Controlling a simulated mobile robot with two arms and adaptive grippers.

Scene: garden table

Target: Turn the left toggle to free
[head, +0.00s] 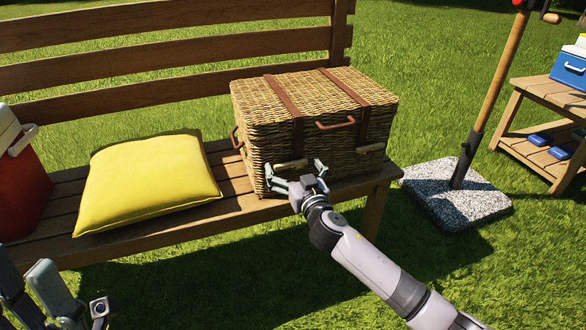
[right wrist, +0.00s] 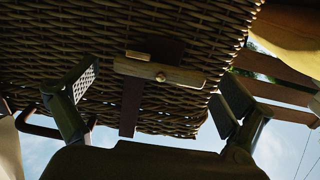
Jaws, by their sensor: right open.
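The wicker picnic basket (head: 262,105) stands shut on the bench, with two brown leather straps over its lid. The left toggle (head: 291,164) is a pale wooden bar on the front, at the lower end of the left strap. The right toggle (head: 370,148) also lies crosswise. My left gripper (head: 70,300) is partly cut off at the lower left; its jaw state is unclear.
A yellow cushion (head: 147,183) lies on the wooden bench (head: 190,222) left of the basket. A red cooler (head: 18,180) stands at the far left. A stone parasol base (head: 440,205) with a wooden pole and a side table (head: 550,92) are at the right. Grass lies in front.

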